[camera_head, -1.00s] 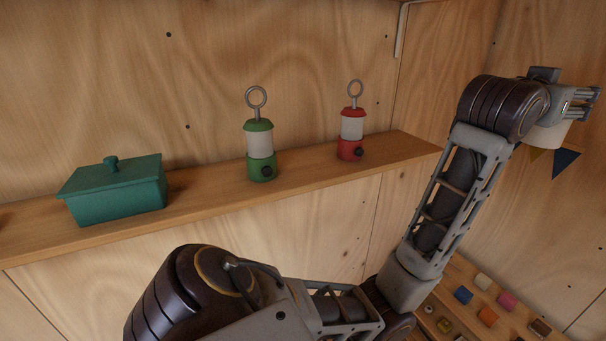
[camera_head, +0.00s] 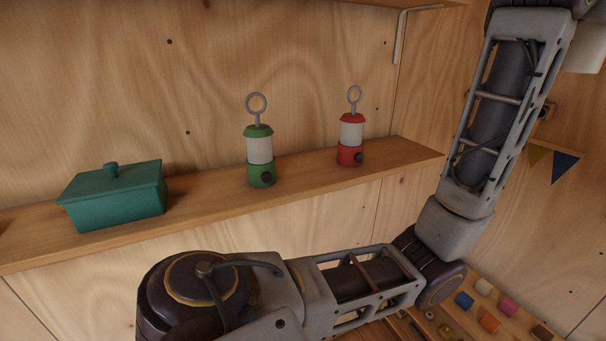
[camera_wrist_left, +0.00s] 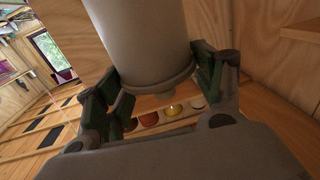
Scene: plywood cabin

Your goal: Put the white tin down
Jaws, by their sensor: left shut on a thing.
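The white tin (camera_wrist_left: 140,40) is a pale, plain cylinder that fills the upper middle of the left wrist view. My left gripper (camera_wrist_left: 160,85) is shut on it, with a green-padded finger on each side near its rimmed end. In the head view, a pale piece at the top right edge (camera_head: 585,52) looks like part of the tin, held up off any surface. My left gripper's fingers are outside the head view. My right gripper is not in view.
A wooden shelf (camera_head: 215,205) holds a teal lidded box (camera_head: 115,197), a green lantern (camera_head: 260,160) and a red lantern (camera_head: 350,143). Shelf between box and lanterns is bare. Several coloured blocks (camera_head: 488,322) sit low at right. Bunting (camera_head: 565,167) hangs on the right wall.

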